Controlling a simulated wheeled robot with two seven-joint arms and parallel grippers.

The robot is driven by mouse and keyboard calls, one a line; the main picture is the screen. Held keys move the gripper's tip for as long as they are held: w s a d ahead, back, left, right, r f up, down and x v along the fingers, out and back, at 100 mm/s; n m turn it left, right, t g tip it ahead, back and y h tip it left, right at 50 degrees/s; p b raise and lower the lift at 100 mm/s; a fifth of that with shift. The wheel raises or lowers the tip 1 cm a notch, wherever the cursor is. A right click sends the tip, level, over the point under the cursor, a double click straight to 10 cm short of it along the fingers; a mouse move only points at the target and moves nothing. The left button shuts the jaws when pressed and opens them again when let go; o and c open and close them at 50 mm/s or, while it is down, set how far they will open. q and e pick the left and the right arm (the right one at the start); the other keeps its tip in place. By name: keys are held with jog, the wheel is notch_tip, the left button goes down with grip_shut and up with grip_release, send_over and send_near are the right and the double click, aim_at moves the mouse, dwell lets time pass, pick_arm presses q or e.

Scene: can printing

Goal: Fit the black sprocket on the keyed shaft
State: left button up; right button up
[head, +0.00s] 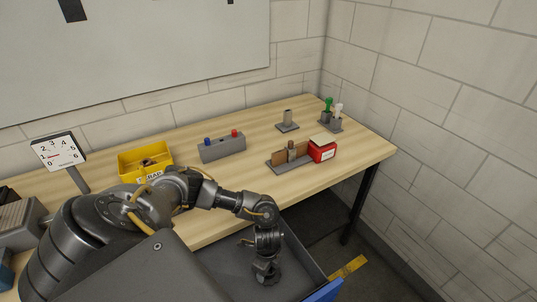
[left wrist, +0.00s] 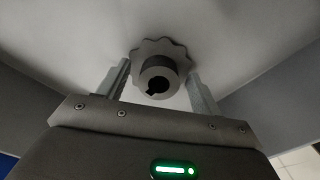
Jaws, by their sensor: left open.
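The dark sprocket (left wrist: 168,68) shows in the left wrist view, with a toothed rim and a raised round hub with a notched bore. It lies on a grey surface. My left gripper (left wrist: 160,78) is open, with one finger on each side of the hub; I cannot tell whether they touch it. In the head view my left gripper (head: 266,272) reaches down into a grey bin (head: 299,250) at the table's front, and the sprocket is not clear there. A short upright post on a square base (head: 287,118) stands on the table; I cannot tell whether it is the keyed shaft. My right gripper is not in view.
The bin walls surround my gripper.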

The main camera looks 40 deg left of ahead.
pick_arm(q)
jog(key=c, duration=1.1)
jog(key=shift+c, duration=0.3)
jog(key=shift+r, duration=0.1)
jog(key=shift+w+r, duration=0.1)
jog(key=shift+r, duration=0.45)
jog(key=r, duration=0.2)
jog(key=shift+s+r+p, duration=0.35)
jog(key=shift+r+p, duration=0.05)
jog(key=s+r+p, duration=0.2)
jog(key=s+r, duration=0.2)
jog(key=s, duration=0.2)
jog(key=s+d+r+p, duration=0.1)
jog(key=s+r+p, duration=0.1)
jog(key=s+r, duration=0.3)
jog(key=shift+s+d, duration=0.15)
jog(key=shift+s, duration=1.1)
jog(key=shift+r, duration=0.1)
